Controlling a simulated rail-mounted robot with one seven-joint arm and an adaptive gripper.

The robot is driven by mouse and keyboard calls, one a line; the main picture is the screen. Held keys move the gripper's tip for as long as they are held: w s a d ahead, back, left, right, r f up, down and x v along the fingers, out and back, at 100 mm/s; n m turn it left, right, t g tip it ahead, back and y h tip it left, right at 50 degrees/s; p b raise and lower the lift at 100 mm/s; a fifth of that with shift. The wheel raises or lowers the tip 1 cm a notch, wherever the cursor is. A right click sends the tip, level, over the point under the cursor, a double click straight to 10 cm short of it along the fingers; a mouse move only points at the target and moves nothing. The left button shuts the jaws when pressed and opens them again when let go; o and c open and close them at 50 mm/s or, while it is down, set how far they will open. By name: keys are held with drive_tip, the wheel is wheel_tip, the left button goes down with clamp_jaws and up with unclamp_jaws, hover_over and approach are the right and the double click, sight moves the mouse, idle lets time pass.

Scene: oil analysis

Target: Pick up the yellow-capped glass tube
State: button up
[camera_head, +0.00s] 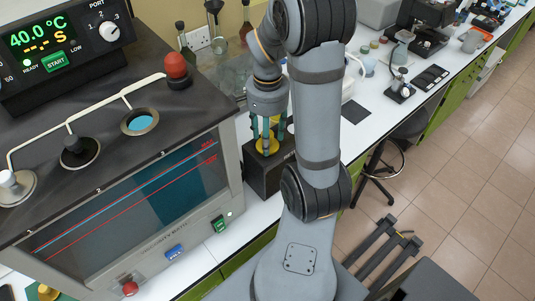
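My gripper (268,135) points down over a dark block (262,180) on the white bench, just right of the large bath instrument. Its greenish fingers stand on either side of a narrow gap. A yellow part (267,147) shows between and below the fingertips, at the top of the block. It appears to belong to the yellow-capped tube or its holder, but the fingers hide most of it. The glass of the tube cannot be made out. I cannot tell whether the fingers touch or grip anything.
The bath instrument (120,210) fills the left, with a red-knobbed port (177,68) and a blue-centred opening (140,122) on top. Glass flasks (214,22) stand behind. My arm hides part of the bench. A stool (382,165) stands at the bench's right edge.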

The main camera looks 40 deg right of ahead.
drive_tip(key=shift+c, duration=0.7)
clamp_jaws()
